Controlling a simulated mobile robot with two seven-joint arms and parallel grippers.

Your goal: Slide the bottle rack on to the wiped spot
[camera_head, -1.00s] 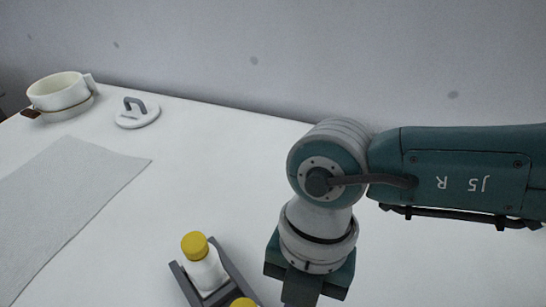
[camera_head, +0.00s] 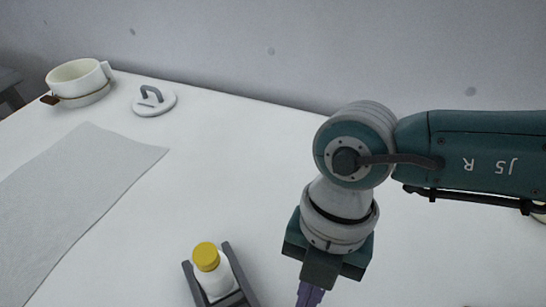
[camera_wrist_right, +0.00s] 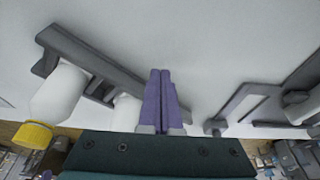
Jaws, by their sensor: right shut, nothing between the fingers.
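The dark grey bottle rack (camera_head: 189,280) stands on the white table at the bottom of the head view, its near end cut off. A white bottle with a yellow cap (camera_head: 206,256) stands in it. In the right wrist view the rack (camera_wrist_right: 108,67) lies left of the fingers, with the capped bottle (camera_wrist_right: 56,95) and part of a second white bottle (camera_wrist_right: 126,112). My right gripper (camera_wrist_right: 161,78) is shut and empty, its purple fingers beside the rack; I cannot tell whether they touch it. In the head view its fingers (camera_head: 310,294) are partly cut off. No wiped spot is distinguishable.
A grey cloth or mat (camera_head: 80,190) lies flat at the left. A white disc with a grey handle (camera_head: 154,101) and a white cup (camera_head: 76,78) stand at the back left. Grey frame-like parts (camera_wrist_right: 245,103) lie right of the fingers. The table's middle is clear.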

